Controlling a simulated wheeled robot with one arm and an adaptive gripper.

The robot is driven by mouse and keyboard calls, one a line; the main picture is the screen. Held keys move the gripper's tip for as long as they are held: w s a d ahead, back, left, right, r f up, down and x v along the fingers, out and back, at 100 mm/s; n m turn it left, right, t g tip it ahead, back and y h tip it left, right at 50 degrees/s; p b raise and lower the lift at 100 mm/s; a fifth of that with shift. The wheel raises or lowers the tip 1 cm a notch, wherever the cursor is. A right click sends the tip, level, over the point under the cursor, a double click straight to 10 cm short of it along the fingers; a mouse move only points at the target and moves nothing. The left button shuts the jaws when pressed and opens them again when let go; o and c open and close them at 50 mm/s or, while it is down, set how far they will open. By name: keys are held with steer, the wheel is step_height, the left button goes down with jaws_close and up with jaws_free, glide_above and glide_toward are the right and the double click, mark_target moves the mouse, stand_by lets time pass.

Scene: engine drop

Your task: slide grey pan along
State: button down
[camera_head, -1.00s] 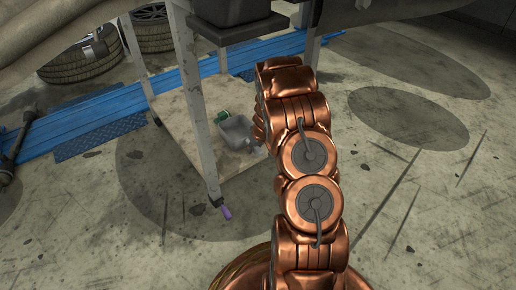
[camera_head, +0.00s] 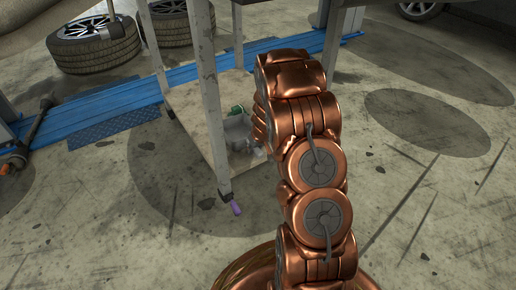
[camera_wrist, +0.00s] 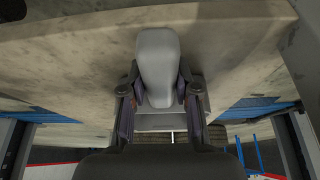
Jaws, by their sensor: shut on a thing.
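The grey pan (camera_head: 237,128) is on the pale lower shelf (camera_head: 190,105) of a metal-legged stand in the head view, partly behind my copper arm. In the wrist view, a smooth grey rounded piece (camera_wrist: 157,50), which appears to be part of the pan, lies between the dark fingers of my gripper (camera_wrist: 160,85). The fingers are shut on it from both sides. In the head view my arm hides most of the gripper. The rest of the pan is hard to make out in the wrist view.
A small green item (camera_head: 237,109) is beside the pan. Blue rails (camera_head: 110,103) and tyres (camera_head: 92,45) are behind. The floor at right is open.

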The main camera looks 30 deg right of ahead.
steer(key=shift+a, duration=0.15)
steer(key=c, duration=0.8)
jaws_free()
steer(key=shift+o, duration=0.2)
steer(key=v, duration=1.2)
